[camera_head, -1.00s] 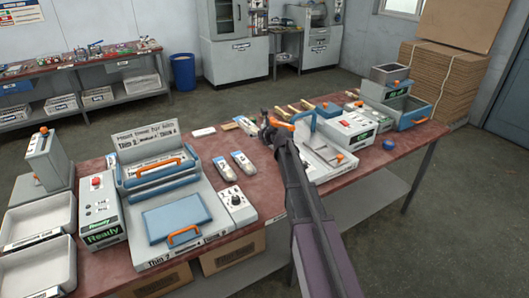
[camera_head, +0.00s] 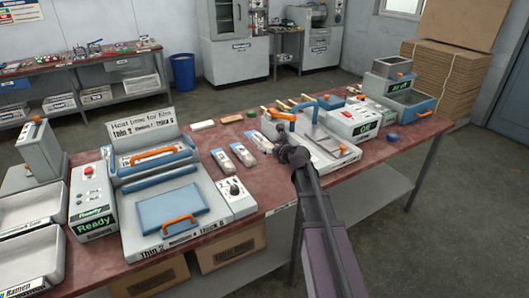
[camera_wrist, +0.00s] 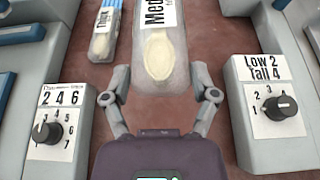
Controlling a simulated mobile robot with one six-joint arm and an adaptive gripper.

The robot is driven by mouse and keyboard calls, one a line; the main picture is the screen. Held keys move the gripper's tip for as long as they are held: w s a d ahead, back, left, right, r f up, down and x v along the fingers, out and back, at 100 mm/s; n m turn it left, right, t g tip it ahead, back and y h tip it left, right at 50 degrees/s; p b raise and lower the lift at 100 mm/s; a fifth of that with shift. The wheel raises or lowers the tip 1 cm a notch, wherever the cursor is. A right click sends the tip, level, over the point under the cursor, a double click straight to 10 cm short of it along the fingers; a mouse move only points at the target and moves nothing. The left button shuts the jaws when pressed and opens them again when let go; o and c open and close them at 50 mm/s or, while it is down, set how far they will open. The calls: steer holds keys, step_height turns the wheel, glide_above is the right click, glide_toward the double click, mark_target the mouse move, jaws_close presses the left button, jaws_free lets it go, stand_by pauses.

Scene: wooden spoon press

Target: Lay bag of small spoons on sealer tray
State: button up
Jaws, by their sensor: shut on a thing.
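My gripper (camera_wrist: 160,98) is shut on a clear bag (camera_wrist: 162,62) that holds pale wooden spoons. Its white label starts "Med"; the rest is cut off. In the head view this bag seems to be the one (camera_head: 260,142) just left of my gripper (camera_head: 284,146). I cannot tell whether it touches the table. Another bag (camera_wrist: 104,32) lies to its left in the wrist view. The sealer (camera_head: 185,240) stands left of my gripper, with an orange-handled blue plate (camera_head: 172,206) on its front and a heat-time sign (camera_head: 147,130) behind. Its dial (camera_wrist: 46,132) shows too.
Two bags (camera_head: 222,163) (camera_head: 243,155) lie right of the sealer. A second machine (camera_head: 330,150) with a blue frame stands right of my gripper; its dial (camera_wrist: 281,107) is close. A control box (camera_head: 92,198) reads "Ready".

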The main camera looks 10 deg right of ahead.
steer(key=s+f+b, duration=0.2)
steer(key=s+d+f+b, duration=0.1)
steer(key=s+f, duration=0.1)
steer(key=s, duration=0.1)
steer(key=s+d+f+b, duration=0.1)
steer(key=s+f+b, duration=0.1)
steer(key=s+f, duration=0.1)
steer(key=shift+b, duration=0.35)
steer(key=shift+r, duration=0.1)
steer(key=b, duration=0.1)
glide_above(271, 166)
steer(key=shift+d+f, duration=0.1)
steer(key=shift+f, duration=0.65)
steer(key=shift+f+b, duration=0.1)
steer(key=shift+b, duration=0.2)
steer(key=shift+f+b, duration=1.7)
steer(key=shift+f, duration=0.15)
steer(key=o, duration=0.8)
